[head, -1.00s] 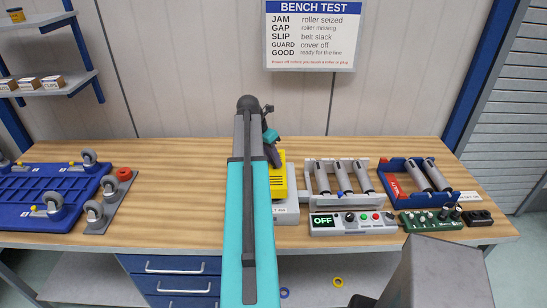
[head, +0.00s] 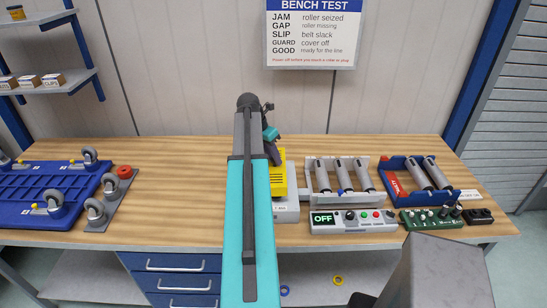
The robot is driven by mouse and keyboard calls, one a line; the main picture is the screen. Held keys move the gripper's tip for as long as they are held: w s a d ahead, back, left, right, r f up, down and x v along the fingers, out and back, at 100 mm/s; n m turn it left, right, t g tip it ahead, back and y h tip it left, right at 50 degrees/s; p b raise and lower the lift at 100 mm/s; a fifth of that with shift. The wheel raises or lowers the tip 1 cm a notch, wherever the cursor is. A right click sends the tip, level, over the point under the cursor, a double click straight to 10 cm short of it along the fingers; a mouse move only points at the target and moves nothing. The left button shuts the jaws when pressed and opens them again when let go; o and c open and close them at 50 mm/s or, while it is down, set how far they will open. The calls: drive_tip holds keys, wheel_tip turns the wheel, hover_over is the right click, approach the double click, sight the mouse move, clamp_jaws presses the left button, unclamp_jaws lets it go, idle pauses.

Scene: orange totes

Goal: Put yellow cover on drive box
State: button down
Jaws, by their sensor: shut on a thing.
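The yellow cover (head: 278,181) is upright at the drive box (head: 287,213), a light grey box on the bench just right of my arm. My arm hides the left part of both, so I cannot tell whether the cover is fully seated. My gripper (head: 273,154) is at the back upper end of the cover and shut on it. Its fingertips are mostly hidden behind the arm and too small to see clearly.
A blue caster frame (head: 38,187) lies left. Bare bench separates it from my arm.

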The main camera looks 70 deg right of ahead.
sight(273, 165)
drive_tip(key=shift+f+b, duration=0.5)
drive_tip(key=shift+f, duration=2)
idle(1.0)
drive_tip(key=c, duration=1.4)
unclamp_jaws()
drive_tip(key=shift+b+v, duration=2.25)
drive_tip(key=shift+v, duration=4.65)
drive_tip(key=shift+s, duration=0.15)
